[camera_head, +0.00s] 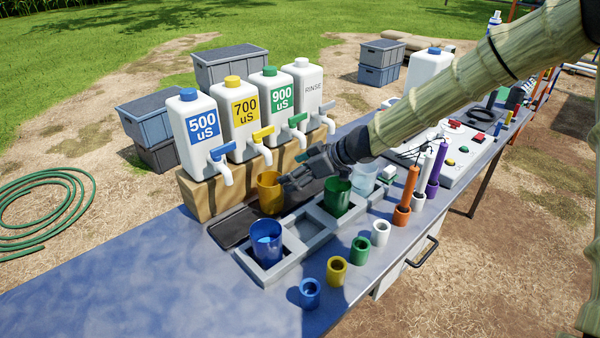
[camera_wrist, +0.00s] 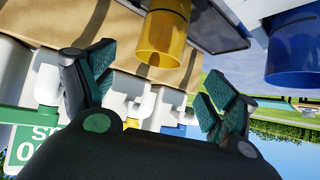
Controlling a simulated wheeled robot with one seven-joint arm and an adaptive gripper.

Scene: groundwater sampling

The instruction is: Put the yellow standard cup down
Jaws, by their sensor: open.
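The yellow standard cup (camera_head: 269,193) stands upright on the dark drip tray (camera_head: 232,229), close in front of the taps. It also shows in the wrist view (camera_wrist: 164,42), at the top centre. My gripper (camera_head: 287,183) is open beside the cup's right side. In the wrist view its two fingers (camera_wrist: 163,75) are spread apart, with the cup just past the fingertips and nothing clasped between them.
A grey rack (camera_head: 262,277) holds a blue cup (camera_head: 266,241) and a green cup (camera_head: 337,196), with an empty slot between them. Containers with coloured taps stand behind on a wooden block (camera_head: 198,200). Small coloured holders line the front edge. The table's left part is clear.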

